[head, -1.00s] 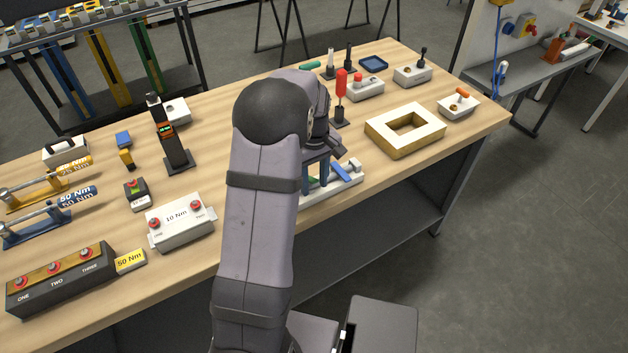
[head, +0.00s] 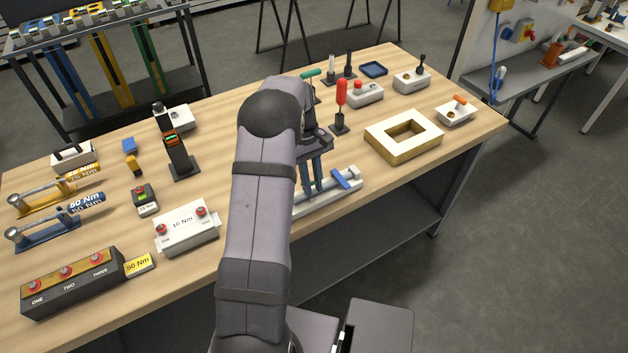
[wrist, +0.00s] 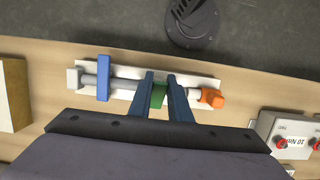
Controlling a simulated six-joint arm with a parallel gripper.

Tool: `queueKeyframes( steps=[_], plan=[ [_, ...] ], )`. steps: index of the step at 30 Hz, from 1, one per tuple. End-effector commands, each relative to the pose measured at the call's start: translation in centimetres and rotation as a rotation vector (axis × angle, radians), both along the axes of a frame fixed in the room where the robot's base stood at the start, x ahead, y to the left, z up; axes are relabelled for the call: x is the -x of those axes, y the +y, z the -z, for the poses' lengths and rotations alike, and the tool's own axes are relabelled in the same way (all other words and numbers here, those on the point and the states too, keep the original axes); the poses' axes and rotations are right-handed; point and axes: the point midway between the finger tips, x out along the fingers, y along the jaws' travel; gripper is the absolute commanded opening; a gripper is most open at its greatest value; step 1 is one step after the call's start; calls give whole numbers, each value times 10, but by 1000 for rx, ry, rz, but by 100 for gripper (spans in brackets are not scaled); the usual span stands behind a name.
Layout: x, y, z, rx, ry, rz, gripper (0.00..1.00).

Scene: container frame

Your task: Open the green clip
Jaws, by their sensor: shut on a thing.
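The green clip (wrist: 158,95) shows in the wrist view on a rod along a white base (wrist: 122,88). My gripper (wrist: 163,97) is over the base, with one blue-grey finger on each side of the clip, shut on it. A blue clip (wrist: 104,78) sits on the same rod to the left, and an orange end piece (wrist: 211,98) is at the right. In the head view my gripper (head: 312,190) points down at the base (head: 322,196), beside the blue clip (head: 346,179). The green clip cannot be made out there.
A white-topped hollow block (head: 376,144) stands to the right of the base. A white 10 Nm button box (head: 187,228) stands to the left. A red-handled tool (head: 341,95) stands upright behind. The bench's front edge is close to the base.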

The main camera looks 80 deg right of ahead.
Motion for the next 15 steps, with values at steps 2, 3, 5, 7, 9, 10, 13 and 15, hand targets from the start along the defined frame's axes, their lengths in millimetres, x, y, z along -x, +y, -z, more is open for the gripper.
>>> queueKeyframes(
  steps=[2,3,5,7,9,10,13,15],
  plan=[
    [-3,-3,-5,-27,27,-3,0],
    [-4,-3,-5,-39,40,-2,0],
    [-4,-4,-6,-55,58,-1,0],
    [-5,-5,-6,-75,77,-2,0],
    [-7,-6,-7,-93,95,-3,0],
    [-7,-7,-7,-100,102,-3,0],
    [-8,-8,-8,-123,127,-2,0],
    [-9,-9,-8,-140,142,-2,0]
  ],
)
